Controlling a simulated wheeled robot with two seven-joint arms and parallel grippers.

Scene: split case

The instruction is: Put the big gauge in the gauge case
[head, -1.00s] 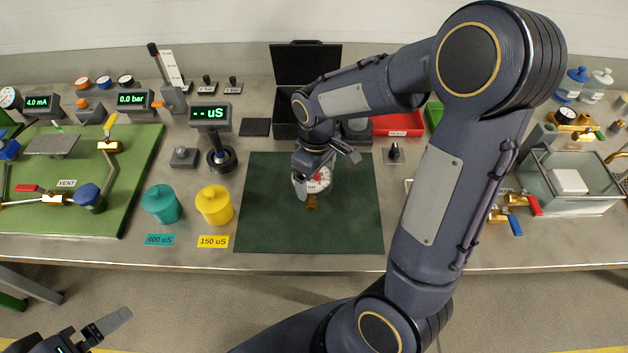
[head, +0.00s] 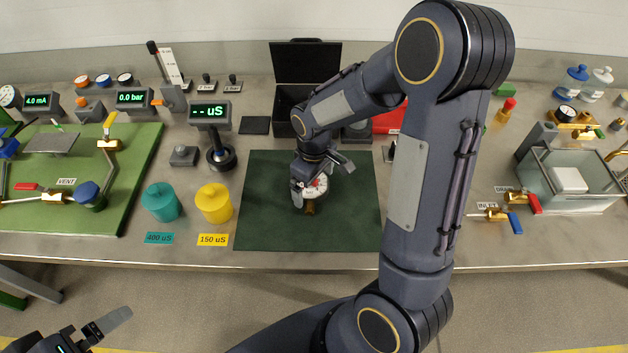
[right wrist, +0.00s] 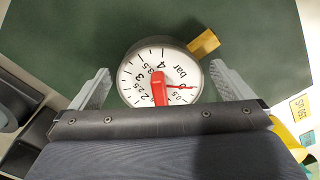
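The big gauge (head: 318,187) has a white dial, a red needle and a brass stem. It lies face up on the dark green mat (head: 350,225). In the right wrist view the gauge (right wrist: 158,78) sits between the two fingers of my right gripper (right wrist: 160,88), with a narrow gap at each side. That gripper (head: 311,191) partly hides the gauge in the head view. The black gauge case (head: 305,62) stands open behind the mat, its lid upright; my right arm hides part of its inside. My left gripper (head: 107,325) is at the lower left, away from the bench.
A teal pot (head: 160,202) and a yellow pot (head: 214,204) stand left of the mat. A meter stand (head: 218,155) is at its back left. A red tray (head: 390,121) is partly hidden behind my right arm. The mat's front is clear.

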